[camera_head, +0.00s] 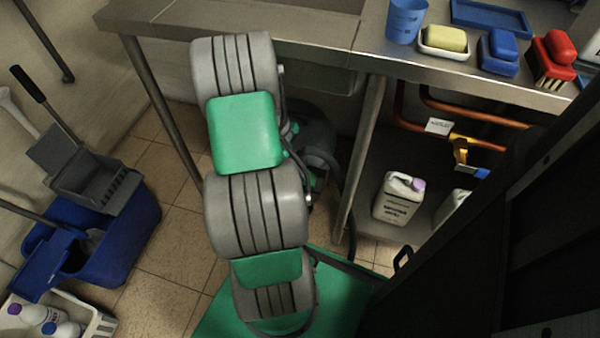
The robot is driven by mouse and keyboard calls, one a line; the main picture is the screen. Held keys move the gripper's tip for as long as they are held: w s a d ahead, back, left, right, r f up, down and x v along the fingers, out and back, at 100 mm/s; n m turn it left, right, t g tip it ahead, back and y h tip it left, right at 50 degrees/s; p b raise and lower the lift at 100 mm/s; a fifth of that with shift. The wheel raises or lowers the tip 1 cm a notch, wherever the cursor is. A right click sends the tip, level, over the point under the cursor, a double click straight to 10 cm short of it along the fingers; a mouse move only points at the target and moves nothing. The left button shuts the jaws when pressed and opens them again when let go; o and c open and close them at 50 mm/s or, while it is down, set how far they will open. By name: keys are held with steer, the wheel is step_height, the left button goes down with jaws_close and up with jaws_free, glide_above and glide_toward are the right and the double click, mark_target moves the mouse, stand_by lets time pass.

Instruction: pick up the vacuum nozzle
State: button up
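I cannot make out the vacuum nozzle in the head camera view. A dark, rounded object (318,138), perhaps a vacuum cleaner, stands under the counter, partly hidden behind my grey and green arm. A black, hose-like line (350,205) runs down beside it near a counter leg. My arm stretches up the middle of the view toward the counter's front edge. My gripper does not show, so its state and what it may hold are hidden.
A steel counter (310,30) holds a blue cup (406,20), a yellow sponge (444,38) and blue and red brushes (553,58). White jugs (399,198) stand beneath. A blue mop bucket (125,240) and bottle crate (98,322) stand left. A dark surface blocks the lower right.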

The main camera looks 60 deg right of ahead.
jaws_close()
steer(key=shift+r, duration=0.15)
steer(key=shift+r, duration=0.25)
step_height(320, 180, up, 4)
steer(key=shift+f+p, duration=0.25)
steer(key=shift+p, duration=0.85)
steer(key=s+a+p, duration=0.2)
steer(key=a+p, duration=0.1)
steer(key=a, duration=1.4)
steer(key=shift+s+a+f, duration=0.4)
